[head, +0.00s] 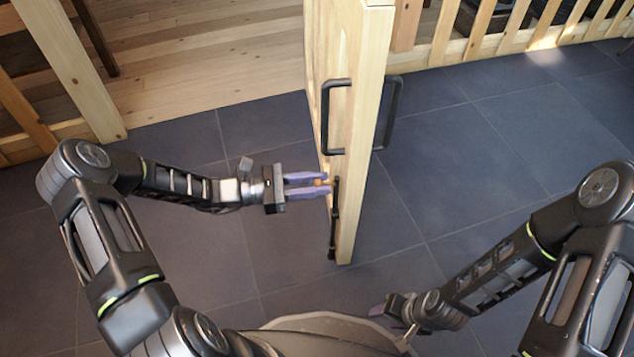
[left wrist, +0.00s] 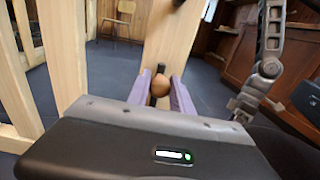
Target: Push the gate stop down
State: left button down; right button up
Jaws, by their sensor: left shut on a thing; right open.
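The wooden gate (head: 357,120) stands open, edge toward me, with black pull handles (head: 333,118) on its faces. The gate stop is a black vertical rod (head: 333,225) low on the gate's left face, with a round orange-brown knob (head: 321,182) at its upper part. My left gripper (head: 312,188), with purple fingers, is shut on the knob. In the left wrist view the brown knob (left wrist: 161,86) sits between the two fingers, in front of the black rod. The rod's lower end appears close to the floor; whether it touches cannot be told. My right gripper (head: 388,311) is low, apart from the gate, partly hidden.
Dark tiles (head: 480,150) lie around the gate and are clear on the right. A slatted wooden fence (head: 520,25) runs along the back right. A wooden post (head: 70,60) stands at the left. A chair (left wrist: 117,20) is far off.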

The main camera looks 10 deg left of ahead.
pick_arm(q)
jog(key=shift+f, duration=0.1)
notch_tip(320, 180, down, 3)
jog(key=shift+f+b, duration=0.2)
jog(key=shift+b, duration=0.5)
jog(key=c, duration=1.2)
grip_release()
jog(key=shift+a, duration=0.1)
